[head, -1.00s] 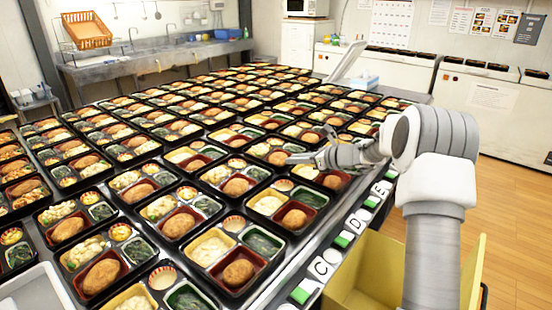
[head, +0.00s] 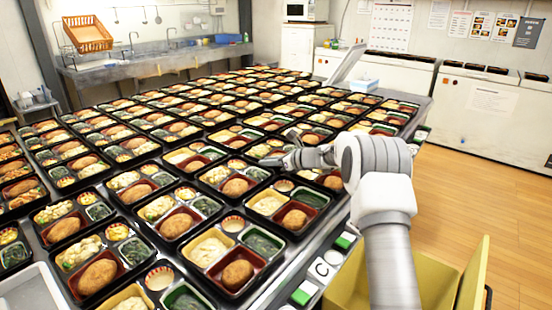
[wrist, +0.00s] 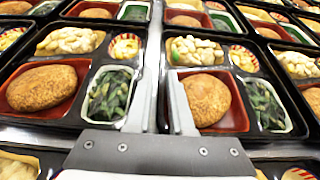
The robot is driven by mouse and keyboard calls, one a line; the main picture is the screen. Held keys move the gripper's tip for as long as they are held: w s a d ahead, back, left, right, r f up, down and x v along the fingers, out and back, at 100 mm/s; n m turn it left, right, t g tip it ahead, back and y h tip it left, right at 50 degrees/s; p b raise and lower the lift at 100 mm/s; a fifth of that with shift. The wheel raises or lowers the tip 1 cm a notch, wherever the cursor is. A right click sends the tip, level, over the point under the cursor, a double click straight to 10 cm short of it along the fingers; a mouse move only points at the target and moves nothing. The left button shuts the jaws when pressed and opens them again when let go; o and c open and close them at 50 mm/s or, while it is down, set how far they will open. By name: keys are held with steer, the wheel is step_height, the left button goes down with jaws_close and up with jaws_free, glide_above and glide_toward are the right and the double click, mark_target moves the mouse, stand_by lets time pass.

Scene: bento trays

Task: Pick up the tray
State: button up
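My gripper (head: 275,159) is low over the right-middle part of the rows in the head view. In the wrist view the two fingers of my gripper (wrist: 158,85) are apart, pointing down between two neighbouring trays. A left tray (wrist: 72,112) and a right tray (wrist: 263,140) flank them, and black rims show between the fingers. I cannot tell whether the fingers touch a rim. No tray is visibly lifted.
Trays stand packed close together with narrow gaps. A white container (head: 30,295) is at the lower left. Wooden floor (head: 490,195) is clear at right.

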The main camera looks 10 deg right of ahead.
jaws_close()
steer(key=shift+r, duration=0.1)
stand_by(1.2)
